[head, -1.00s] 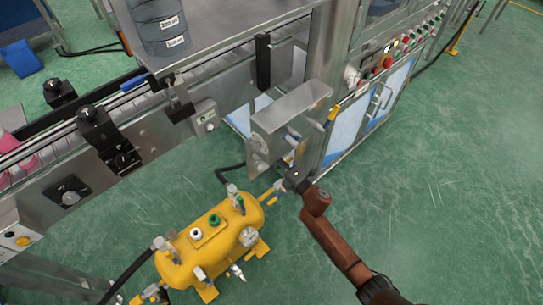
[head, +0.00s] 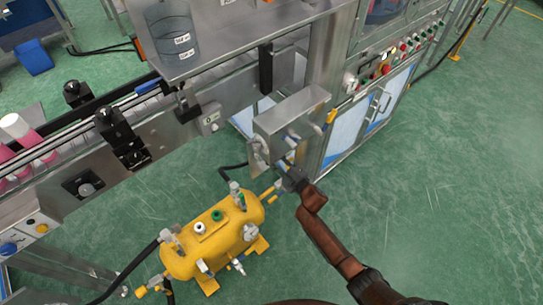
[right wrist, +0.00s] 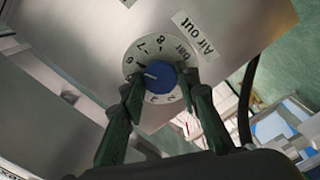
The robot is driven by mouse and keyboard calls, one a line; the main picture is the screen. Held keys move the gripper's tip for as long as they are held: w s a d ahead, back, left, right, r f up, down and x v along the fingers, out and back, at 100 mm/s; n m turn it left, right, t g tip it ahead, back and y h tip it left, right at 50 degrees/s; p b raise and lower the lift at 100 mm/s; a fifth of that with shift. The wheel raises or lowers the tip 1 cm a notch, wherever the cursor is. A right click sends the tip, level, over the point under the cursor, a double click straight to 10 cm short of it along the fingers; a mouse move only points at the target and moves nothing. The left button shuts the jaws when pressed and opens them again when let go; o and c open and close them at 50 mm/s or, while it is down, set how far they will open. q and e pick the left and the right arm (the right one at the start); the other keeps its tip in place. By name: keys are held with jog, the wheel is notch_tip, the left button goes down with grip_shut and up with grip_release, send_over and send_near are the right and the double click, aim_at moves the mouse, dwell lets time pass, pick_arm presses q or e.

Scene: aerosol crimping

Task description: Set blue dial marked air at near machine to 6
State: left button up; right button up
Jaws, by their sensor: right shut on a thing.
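The blue dial (right wrist: 160,77) sits on a round white scale (right wrist: 137,58) with black numbers. The scale is on a grey metal face beside a label reading "Air out" and "bar", seen upside down. The dial's white mark points left and slightly up in the right wrist view, near the 6; the exact reading is too small to tell. My right gripper (right wrist: 163,92) is shut on the dial, one finger on each side, hiding part of the scale. In the head view my right gripper (head: 288,178) is at the metal box (head: 290,112). My left gripper is out of view.
A yellow tank (head: 212,240) with valves and hoses stands on the floor below the box. A conveyor (head: 75,140) with pink bottles runs at left. A control panel with buttons (head: 387,68) is at the upper right. Green floor is clear at right.

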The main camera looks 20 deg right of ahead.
jog(key=shift+d+f, duration=0.1)
jog(key=o, duration=0.9)
jog(key=shift+o, duration=1.3)
jog(key=v, duration=1.2)
